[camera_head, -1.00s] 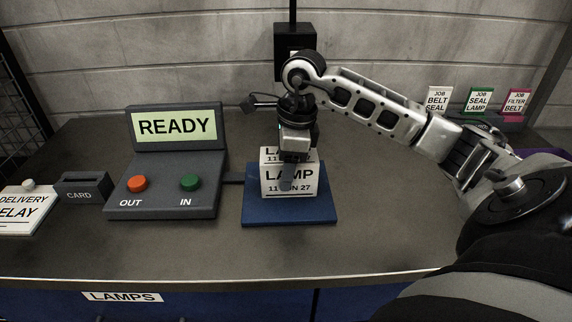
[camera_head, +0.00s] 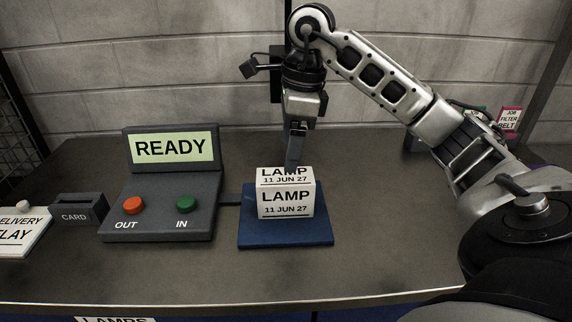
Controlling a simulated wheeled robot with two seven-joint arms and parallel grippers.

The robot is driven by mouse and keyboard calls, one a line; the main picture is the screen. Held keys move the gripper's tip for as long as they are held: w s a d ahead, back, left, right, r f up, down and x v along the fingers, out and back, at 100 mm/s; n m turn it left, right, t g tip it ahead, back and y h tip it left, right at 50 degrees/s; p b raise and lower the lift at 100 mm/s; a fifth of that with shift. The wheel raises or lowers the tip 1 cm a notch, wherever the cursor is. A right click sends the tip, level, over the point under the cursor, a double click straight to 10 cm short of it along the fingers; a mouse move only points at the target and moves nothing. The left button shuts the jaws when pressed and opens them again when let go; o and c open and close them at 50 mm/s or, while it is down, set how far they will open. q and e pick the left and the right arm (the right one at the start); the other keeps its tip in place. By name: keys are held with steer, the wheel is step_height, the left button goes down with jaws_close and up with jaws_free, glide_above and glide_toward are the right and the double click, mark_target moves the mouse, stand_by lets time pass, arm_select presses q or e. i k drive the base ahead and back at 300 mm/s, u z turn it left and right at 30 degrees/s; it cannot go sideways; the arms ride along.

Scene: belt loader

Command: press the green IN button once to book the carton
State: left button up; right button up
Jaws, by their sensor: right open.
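The green IN button (camera_head: 185,204) sits on the sloped front of a dark console (camera_head: 160,228), to the right of the orange OUT button (camera_head: 133,205). The console's screen (camera_head: 171,148) reads READY. The white carton (camera_head: 286,203), labelled LAMP 11 JUN 27, stands upright on the blue pad (camera_head: 258,236) right of the console. My right gripper (camera_head: 294,165) is open and points down just above and behind the carton's top. Its finger tips are partly hidden by the carton. My left gripper is not in view.
A card reader (camera_head: 78,210) and a white delivery sign (camera_head: 22,232) stand left of the console. Job cards (camera_head: 508,119) stand at the back right, partly behind my right arm. The counter in front of the console and pad is clear.

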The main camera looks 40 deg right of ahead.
mark_target(187, 203)
steer(key=k, duration=1)
